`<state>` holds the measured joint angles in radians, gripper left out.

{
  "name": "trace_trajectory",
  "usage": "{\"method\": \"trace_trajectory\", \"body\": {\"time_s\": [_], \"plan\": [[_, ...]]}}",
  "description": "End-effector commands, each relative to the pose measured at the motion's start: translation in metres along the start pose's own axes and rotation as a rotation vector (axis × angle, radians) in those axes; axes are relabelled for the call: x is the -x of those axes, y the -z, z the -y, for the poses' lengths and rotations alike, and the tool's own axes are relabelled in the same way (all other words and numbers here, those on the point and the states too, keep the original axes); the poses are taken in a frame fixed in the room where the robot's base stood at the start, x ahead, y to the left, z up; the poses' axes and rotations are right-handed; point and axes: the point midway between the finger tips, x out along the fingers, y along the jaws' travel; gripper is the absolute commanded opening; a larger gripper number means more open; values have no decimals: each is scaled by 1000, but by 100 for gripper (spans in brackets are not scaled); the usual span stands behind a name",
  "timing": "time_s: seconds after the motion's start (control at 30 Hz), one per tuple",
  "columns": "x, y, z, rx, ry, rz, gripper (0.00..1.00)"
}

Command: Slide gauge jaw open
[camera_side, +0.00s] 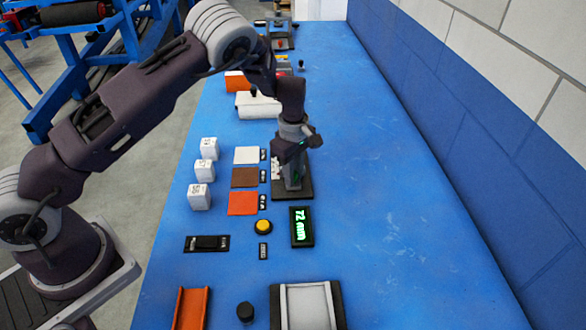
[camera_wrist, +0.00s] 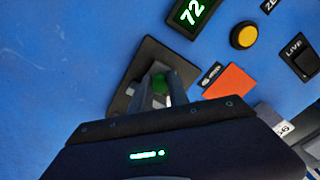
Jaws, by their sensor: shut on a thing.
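The gauge stands on a black base (camera_side: 305,193) on the blue table, and the base shows in the wrist view (camera_wrist: 146,53). My gripper (camera_side: 291,185) points down over this base. The rest of the jaw is mostly hidden by the fingers. The gauge display (camera_side: 301,227) reads 72 mm in green; it also shows in the wrist view (camera_wrist: 192,13).
A yellow button (camera_side: 263,227) and a black switch (camera_side: 207,243) sit near the display. White, brown and orange squares (camera_side: 243,203) and white numbered blocks (camera_side: 199,196) lie left of the gauge. The table to the right is clear up to the wall.

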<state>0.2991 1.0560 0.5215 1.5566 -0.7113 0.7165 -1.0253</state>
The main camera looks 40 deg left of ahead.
Motion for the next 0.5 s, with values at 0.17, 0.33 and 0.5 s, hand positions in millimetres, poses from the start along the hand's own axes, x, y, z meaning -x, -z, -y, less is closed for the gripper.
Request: {"method": "trace_trajectory", "body": {"time_s": [0.17, 0.33, 0.5], "plan": [[0, -6, 4, -7, 13, 11, 30], [0, -4, 3, -5, 11, 8, 30], [8, -4, 2, -5, 7, 7, 30]]}}
